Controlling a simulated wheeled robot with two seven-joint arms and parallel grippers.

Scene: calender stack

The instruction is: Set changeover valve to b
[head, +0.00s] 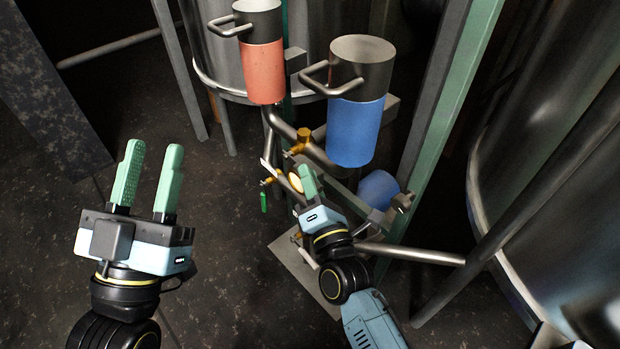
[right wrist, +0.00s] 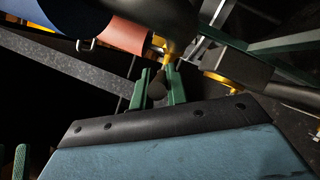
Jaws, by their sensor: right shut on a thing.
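The changeover valve shows as brass fittings (head: 295,181) on a grey pipe below two canisters, mostly covered by my right gripper in the head view. In the right wrist view, a dark round knob (right wrist: 157,88) on a lever sits between the green fingers of my right gripper (right wrist: 158,84), below a brass fitting (right wrist: 172,50). My right gripper (head: 306,176) is shut on this lever knob. The valve's position marks cannot be read. My left gripper (head: 154,150) is open and empty, raised well to the left of the valve.
A red-banded canister (head: 262,72) and a blue-banded canister (head: 356,132) with side handles stand above the valve. A blue cylinder (head: 378,189) lies to its right. A green post (head: 450,110) and a large steel tank (head: 550,130) bound the right. Floor around my left gripper is clear.

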